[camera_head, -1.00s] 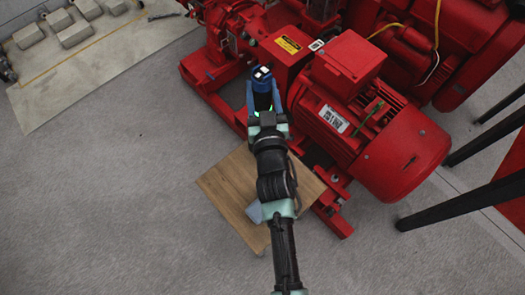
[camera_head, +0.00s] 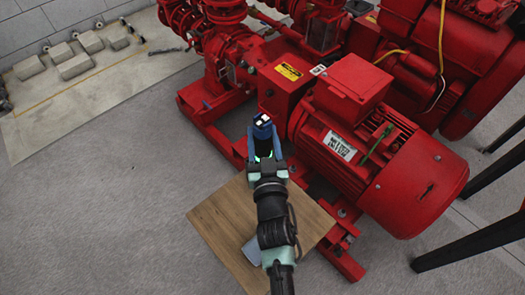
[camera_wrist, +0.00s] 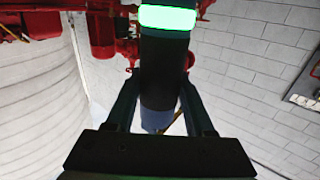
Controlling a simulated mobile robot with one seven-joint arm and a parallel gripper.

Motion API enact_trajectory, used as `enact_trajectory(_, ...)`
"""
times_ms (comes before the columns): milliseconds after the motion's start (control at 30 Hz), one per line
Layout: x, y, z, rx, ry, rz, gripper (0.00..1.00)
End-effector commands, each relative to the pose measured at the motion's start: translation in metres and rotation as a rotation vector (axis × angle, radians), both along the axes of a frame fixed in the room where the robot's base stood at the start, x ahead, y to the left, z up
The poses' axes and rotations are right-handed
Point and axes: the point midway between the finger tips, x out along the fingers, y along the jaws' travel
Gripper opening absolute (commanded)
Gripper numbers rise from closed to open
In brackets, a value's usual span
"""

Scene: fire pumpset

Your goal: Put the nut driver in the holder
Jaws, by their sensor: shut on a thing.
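My gripper (camera_head: 263,143) is shut on a dark cylindrical tool, which I take to be the nut driver (camera_head: 263,122). In the head view its blue top with a white patch points up between the fingers, left of the red motor. In the wrist view the nut driver (camera_wrist: 160,75) has a black body, a glowing green ring and a blue-grey end, between both fingers of my gripper (camera_wrist: 159,95). A grey-blue piece (camera_head: 251,250) on the wooden board, partly hidden by my arm, may be the holder; I cannot tell for sure.
The wooden board (camera_head: 222,226) lies below my arm. The red motor (camera_head: 385,150) and pump frame stand close on the right and beyond. Black legs (camera_head: 470,245) stand at the far right. Grey floor (camera_head: 100,210) on the left is clear; concrete blocks (camera_head: 75,66) lie at upper left.

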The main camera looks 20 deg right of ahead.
Motion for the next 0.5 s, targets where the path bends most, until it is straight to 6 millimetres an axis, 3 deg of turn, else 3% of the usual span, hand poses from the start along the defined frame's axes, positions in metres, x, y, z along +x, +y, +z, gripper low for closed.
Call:
enact_trajectory(300,0.001,0.0,-0.032,-0.002,-0.007,0.0,0.0)
enact_trajectory(500,0.001,0.001,-0.032,-0.002,-0.009,0.002,0.0)
